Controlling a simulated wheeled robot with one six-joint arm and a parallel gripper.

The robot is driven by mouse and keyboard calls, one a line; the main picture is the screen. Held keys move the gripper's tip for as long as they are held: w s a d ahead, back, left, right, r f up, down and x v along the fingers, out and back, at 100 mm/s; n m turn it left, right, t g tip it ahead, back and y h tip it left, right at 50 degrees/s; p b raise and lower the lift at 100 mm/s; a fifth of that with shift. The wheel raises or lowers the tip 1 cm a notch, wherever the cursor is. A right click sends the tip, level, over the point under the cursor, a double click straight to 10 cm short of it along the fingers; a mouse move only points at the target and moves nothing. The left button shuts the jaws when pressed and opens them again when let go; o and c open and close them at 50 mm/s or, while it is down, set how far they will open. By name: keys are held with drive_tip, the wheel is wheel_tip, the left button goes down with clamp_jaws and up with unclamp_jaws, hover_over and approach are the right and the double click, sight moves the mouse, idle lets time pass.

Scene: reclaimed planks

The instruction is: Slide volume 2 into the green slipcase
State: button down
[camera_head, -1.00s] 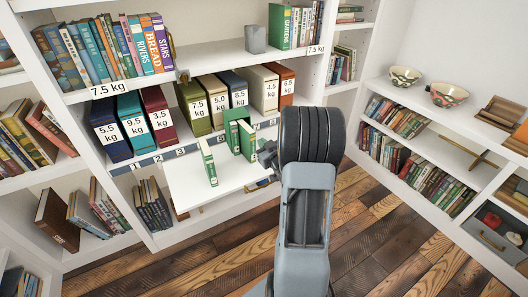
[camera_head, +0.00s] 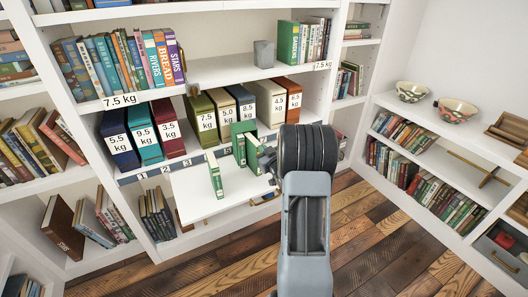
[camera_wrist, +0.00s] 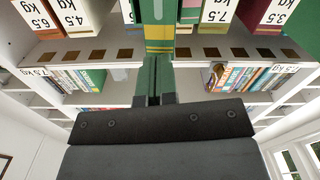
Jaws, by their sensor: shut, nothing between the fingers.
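The green slipcase (camera_head: 238,129) stands upright at the back of a white pull-out board. A green volume (camera_head: 253,154) stands at its right front, beside or partly in its mouth; I cannot tell how deep. A second green volume (camera_head: 215,174) with a pale page edge stands apart to the left. The volume numbers are not readable. My gripper (camera_head: 267,167) is at the near side of the right volume, partly hidden by my wrist. In the wrist view my gripper (camera_wrist: 154,100) is shut and empty, its tips close to or against green surfaces.
The white board (camera_head: 195,203) has free room at the left and front. Heavy labelled volumes, such as the maroon 3.5 kg one (camera_head: 169,132), line the shelf behind. A grey block (camera_head: 264,54) sits on the shelf above. A numbered strip (camera_head: 160,171) runs along the shelf edge.

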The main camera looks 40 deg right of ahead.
sight(254, 139)
drive_tip(key=shift+w+d+b, duration=0.2)
drive_tip(key=shift+w+b, duration=0.2)
drive_tip(key=shift+w, duration=0.95)
drive_tip(key=shift+w+d+b, duration=0.2)
drive_tip(key=shift+w+b, duration=0.2)
drive_tip(key=shift+w, duration=1)
drive_tip(key=shift+w+d+b, duration=0.2)
drive_tip(key=shift+w+b, duration=0.2)
drive_tip(key=shift+w, duration=0.95)
idle(0.4)
drive_tip(key=shift+s, duration=0.1)
